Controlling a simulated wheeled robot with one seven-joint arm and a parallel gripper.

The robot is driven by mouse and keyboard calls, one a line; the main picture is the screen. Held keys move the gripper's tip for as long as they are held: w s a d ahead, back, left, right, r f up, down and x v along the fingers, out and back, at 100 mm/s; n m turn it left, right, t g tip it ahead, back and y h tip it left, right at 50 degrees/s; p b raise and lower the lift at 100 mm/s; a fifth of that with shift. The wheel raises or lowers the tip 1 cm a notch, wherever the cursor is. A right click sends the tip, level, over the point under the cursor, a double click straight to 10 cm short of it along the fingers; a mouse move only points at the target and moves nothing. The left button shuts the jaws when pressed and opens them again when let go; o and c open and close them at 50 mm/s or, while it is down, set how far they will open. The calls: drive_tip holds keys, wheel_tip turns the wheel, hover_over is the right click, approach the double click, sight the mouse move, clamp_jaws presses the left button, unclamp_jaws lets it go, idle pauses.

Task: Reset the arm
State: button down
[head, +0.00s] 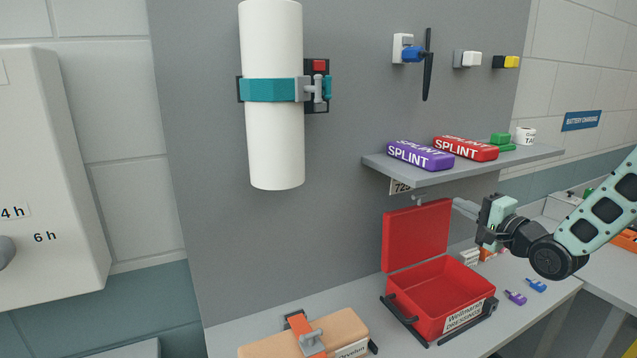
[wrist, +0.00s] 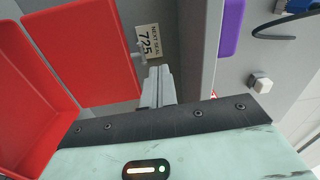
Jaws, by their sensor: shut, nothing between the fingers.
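My gripper (head: 458,203) is at the right of the head view, below the grey shelf (head: 520,160) and above the open red box (head: 420,292). It points left, and its fingers are shut and empty. In the wrist view the closed grey fingers (wrist: 159,72) lie together, close in the picture to a small metal hook (wrist: 139,56) and a white 725 label (wrist: 147,41). My arm reaches in from the right edge of the head view. I cannot tell whether the fingertips touch the hook.
The red box's raised lid (head: 416,236) stands just left of my gripper. Purple (head: 421,155) and red (head: 466,148) splint packs lie on the shelf. A strapped white cylinder (head: 275,130) hangs on the grey panel. A tan case (head: 258,345) lies at the front.

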drive_tip(key=s+a+f+n+g+h+b, duration=0.1)
drive_tip(key=s+a+f+n+g, duration=0.4)
drive_tip(key=a, duration=0.5)
drive_tip(key=s+a+f+n+g+h+b, duration=0.15)
drive_tip(key=s+a+n+g, duration=0.35)
drive_tip(key=a, duration=0.5)
drive_tip(key=s+a+n+g+h, duration=0.1)
drive_tip(key=s+n+g, duration=0.1)
drive_tip(key=s, duration=0.7)
drive_tip(key=s+a+f+n+g+h+b, duration=0.1)
drive_tip(key=s+n, duration=0.4)
drive_tip(key=s, duration=0.5)
drive_tip(key=s+a+f+n+g+h+b, duration=0.1)
drive_tip(key=s+a+n+g, duration=0.2)
drive_tip(key=s, duration=0.7)
drive_tip(key=shift+n+g, duration=0.4)
drive_tip(key=shift+g, duration=0.2)
drive_tip(key=shift+d, duration=0.15)
